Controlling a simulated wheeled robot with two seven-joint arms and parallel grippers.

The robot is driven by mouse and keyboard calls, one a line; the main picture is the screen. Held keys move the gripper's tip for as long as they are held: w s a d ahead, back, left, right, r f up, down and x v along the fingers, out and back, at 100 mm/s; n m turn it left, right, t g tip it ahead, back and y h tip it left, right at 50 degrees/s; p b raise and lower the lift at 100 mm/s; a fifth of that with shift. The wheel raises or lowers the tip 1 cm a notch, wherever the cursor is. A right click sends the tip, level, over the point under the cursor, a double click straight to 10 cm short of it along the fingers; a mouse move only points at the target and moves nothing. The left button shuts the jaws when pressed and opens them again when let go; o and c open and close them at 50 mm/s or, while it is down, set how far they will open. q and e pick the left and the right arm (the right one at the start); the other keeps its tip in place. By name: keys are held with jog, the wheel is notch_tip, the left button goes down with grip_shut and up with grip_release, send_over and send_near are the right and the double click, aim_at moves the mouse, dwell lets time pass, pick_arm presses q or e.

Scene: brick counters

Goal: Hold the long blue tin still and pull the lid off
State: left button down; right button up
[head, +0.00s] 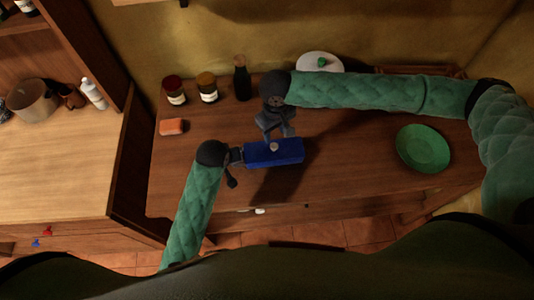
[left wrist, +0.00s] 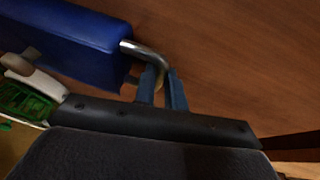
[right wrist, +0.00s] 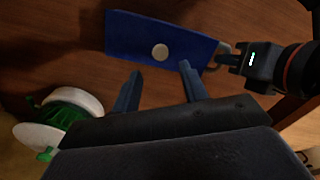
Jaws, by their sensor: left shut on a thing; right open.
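The long blue tin (head: 290,152) lies on the wooden counter, with a pale round knob (head: 274,146) on its lid. The knob shows clearly in the right wrist view (right wrist: 159,52). A metal loop handle (left wrist: 145,52) sticks out from the tin's end. My left gripper (head: 238,155) is shut on this handle at the tin's left end; its fingers show in the left wrist view (left wrist: 163,78). My right gripper (head: 278,136) is open and empty beside the knob, its fingers (right wrist: 158,75) pointing towards the tin and apart from the knob. The lid's seam cannot be made out.
Two dark jars (head: 207,87) and a dark bottle (head: 242,78) stand at the back left. An orange block (head: 172,127) lies at the left. A white plate (head: 312,62) is behind my right arm. A green plate (head: 423,148) lies right. Counter between tin and green plate is clear.

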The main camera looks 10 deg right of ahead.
aim_at(274, 144)
jog(key=shift+f, duration=4)
grip_shut()
jog(key=shift+r, duration=1.5)
